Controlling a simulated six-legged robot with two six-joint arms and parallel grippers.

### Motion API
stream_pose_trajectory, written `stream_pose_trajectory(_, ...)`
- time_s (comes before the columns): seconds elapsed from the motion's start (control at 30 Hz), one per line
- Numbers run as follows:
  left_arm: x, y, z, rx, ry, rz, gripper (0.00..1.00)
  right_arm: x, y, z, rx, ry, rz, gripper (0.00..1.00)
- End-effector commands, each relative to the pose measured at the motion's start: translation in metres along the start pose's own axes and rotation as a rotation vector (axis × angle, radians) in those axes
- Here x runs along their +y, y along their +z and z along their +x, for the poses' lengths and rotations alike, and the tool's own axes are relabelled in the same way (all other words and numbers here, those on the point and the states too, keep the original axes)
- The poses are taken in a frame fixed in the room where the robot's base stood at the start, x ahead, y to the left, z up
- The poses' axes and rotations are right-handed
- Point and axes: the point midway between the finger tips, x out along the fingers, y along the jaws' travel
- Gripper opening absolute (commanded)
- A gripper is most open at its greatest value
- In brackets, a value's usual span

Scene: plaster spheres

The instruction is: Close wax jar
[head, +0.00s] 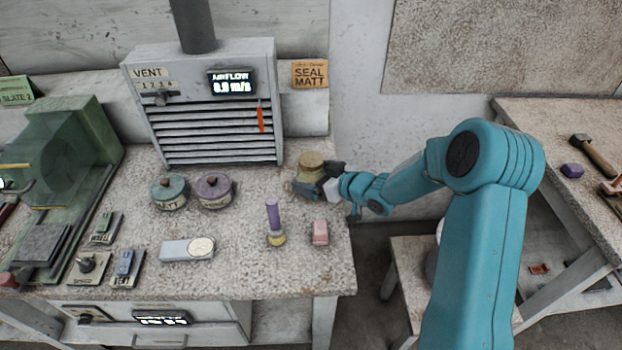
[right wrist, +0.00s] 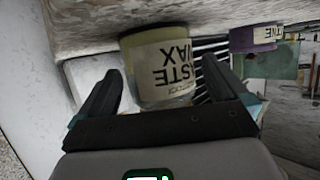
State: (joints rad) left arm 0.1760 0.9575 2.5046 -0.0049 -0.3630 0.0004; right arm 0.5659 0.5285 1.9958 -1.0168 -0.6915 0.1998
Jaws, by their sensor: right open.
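The wax jar (head: 311,161) stands at the right rear of the bench, with an olive-tan round top in the head view. In the right wrist view the jar (right wrist: 160,60) appears upside down, with a pale label reading "PASTE WAX" in part. My right gripper (head: 319,179) is open at the jar's near right side. In the wrist view its two dark fingers (right wrist: 163,78) stand on either side of the jar, with visible gaps. I cannot tell whether the lid is separate or seated. My left gripper is not in view.
A teal lidded pot (head: 169,192) and a purple lidded pot (head: 213,190) stand left of the jar. A purple-handled tool (head: 273,218) and a pink block (head: 320,233) are in front. The vent box (head: 210,100) stands behind. The bench's right edge is close to my right arm.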

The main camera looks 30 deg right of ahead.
Motion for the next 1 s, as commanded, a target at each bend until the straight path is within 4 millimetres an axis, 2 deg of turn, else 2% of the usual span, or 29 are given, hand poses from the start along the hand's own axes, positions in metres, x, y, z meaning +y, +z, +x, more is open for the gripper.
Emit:
stream_pose_trajectory(0.27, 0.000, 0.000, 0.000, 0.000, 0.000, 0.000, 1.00, 0.000, 0.000, 0.000, 0.000, 0.000, 0.000, 1.00)
stream_pose_trajectory(0.5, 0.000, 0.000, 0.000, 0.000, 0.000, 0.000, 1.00, 0.000, -0.001, -0.001, 0.003, 0.001, -0.002, 0.28)
stream_pose_trajectory(0.77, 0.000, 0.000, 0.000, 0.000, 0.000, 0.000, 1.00, 0.001, -0.003, -0.001, 0.003, 0.001, -0.002, 0.28)
stream_pose_trajectory(0.87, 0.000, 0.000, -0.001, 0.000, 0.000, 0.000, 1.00, 0.001, -0.009, -0.003, 0.004, 0.001, -0.004, 0.28)
stream_pose_trajectory(1.0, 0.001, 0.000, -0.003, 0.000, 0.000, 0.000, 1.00, 0.000, -0.027, -0.011, 0.006, 0.001, -0.005, 0.28)
